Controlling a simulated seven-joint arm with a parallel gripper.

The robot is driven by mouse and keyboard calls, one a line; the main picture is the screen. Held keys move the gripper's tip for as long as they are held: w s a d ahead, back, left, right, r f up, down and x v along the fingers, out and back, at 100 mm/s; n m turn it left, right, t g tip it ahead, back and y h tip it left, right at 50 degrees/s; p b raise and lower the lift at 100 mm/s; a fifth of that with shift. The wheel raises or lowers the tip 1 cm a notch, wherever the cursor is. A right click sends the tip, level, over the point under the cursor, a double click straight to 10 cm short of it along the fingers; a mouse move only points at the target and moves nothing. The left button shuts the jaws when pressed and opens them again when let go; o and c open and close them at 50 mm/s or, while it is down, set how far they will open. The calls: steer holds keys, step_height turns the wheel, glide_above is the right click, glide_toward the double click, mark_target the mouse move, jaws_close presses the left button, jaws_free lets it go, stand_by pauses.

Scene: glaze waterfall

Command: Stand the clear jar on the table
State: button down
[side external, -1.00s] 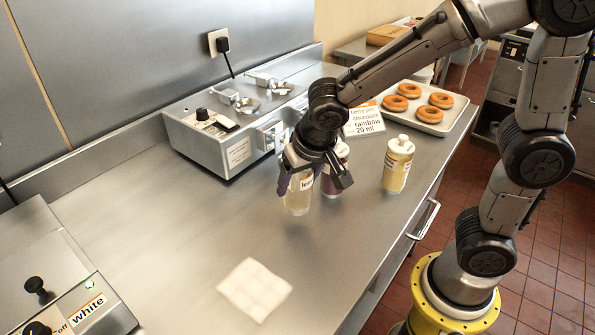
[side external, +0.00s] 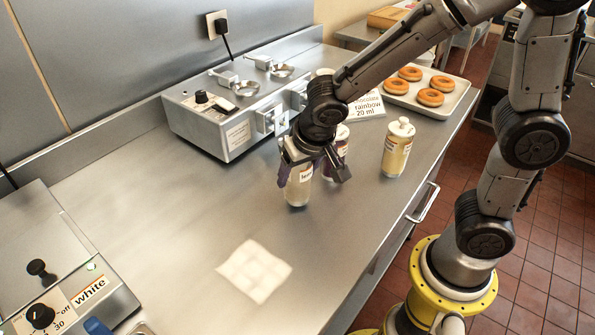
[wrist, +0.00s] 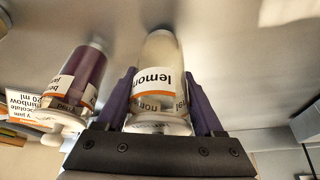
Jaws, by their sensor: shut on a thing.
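The clear jar (side external: 299,189) has a pale see-through body and a white and orange "lemon" label. In the wrist view the jar (wrist: 162,55) stands between the two purple fingers. My gripper (side external: 304,168) is shut on it from both sides near its capped end. The jar looks upright over the steel table (side external: 190,220). Its base is on or very close to the tabletop; I cannot tell whether it touches. The gripper hides its top in the side view.
A purple jar (side external: 342,142) stands close behind the gripper, and a yellow bottle (side external: 397,150) stands further right. A steel appliance (side external: 235,115) is behind left. A white cloth (side external: 254,271) lies in front. A doughnut tray (side external: 447,108) is at the back.

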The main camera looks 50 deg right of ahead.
steer(key=shift+f, duration=0.4)
jaws_free()
steer(key=v, duration=1.4)
steer(key=s+d+r+m+t, duration=0.1)
steer(key=s+d+r+m, duration=0.1)
steer(key=s+d, duration=0.6)
steer(key=s+f+n, duration=0.1)
steer(key=n, duration=0.1)
steer(key=s+f+n+y, duration=0.1)
steer(key=s+n, duration=0.1)
steer(key=s+f+n, duration=0.1)
steer(key=n, duration=0.1)
steer(key=shift+s+f+n+y, duration=0.3)
steer(key=shift+f+y, duration=0.05)
steer(key=shift+y, duration=0.05)
